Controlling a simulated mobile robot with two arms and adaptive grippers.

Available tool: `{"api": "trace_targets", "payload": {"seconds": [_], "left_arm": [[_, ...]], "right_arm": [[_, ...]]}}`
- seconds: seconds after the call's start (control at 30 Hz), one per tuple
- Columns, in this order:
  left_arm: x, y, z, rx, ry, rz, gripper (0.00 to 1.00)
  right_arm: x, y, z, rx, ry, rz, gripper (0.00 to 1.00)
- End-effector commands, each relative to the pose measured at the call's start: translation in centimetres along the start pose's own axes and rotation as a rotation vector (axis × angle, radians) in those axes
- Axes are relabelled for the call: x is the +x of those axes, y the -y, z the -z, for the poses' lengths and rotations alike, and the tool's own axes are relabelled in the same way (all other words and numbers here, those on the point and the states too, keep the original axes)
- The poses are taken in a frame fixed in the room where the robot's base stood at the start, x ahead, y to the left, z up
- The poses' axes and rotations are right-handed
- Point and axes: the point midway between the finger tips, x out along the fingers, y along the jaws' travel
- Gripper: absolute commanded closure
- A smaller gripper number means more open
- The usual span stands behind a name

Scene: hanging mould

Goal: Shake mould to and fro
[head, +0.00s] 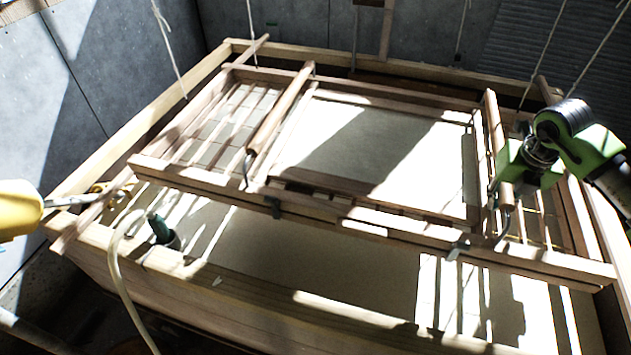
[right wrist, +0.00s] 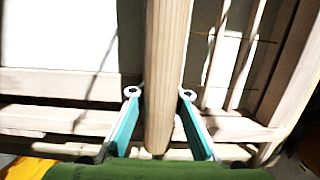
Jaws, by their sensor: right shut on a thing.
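The mould (head: 330,215) is a hinged wooden frame lying level over the vat (head: 270,295), with a pale screen (head: 420,155) in its middle. Two round wooden handles cross it, a left one (head: 280,110) and a right one (head: 493,125). My right gripper (head: 508,180) is shut on the near part of the right handle. In the right wrist view its fingers (right wrist: 160,93) press on both sides of that handle (right wrist: 168,40), whose near end sticks out between them. Sunlight and shadow stripes cross the screen.
Cords (head: 545,55) run up from the frame. A pale hose (head: 117,265) hangs over the vat's near rim at the left, beside a dark green fitting (head: 163,232). A yellow part (head: 18,208) with a grey rod reaches in at the left edge. Grey walls (head: 105,60) stand behind.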

Motion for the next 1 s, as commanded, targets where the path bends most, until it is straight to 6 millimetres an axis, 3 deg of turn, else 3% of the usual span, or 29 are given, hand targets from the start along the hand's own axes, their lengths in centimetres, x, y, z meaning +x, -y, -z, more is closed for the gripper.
{"api": "trace_targets", "payload": {"seconds": [0.17, 0.43, 0.73, 1.0], "left_arm": [[0.1, 0.0, 0.0, 0.0, 0.0, 0.0, 0.6], [0.1, 0.0, 0.0, 0.0, 0.0, 0.0, 0.6], [0.7, 0.0, -0.1, 0.0, 0.0, 0.0, 0.6], [0.7, 0.0, -0.1, 0.0, 0.0, 0.0, 0.6]], "right_arm": [[-0.5, 0.0, 1.8, 0.0, 0.005, 0.0, 1.0], [-0.5, 0.0, 1.9, 0.001, 0.004, -0.001, 1.0], [0.3, -0.1, -1.7, 0.004, 0.005, -0.002, 1.0], [0.4, 0.0, -2.0, 0.001, 0.003, 0.0, 1.0]]}}
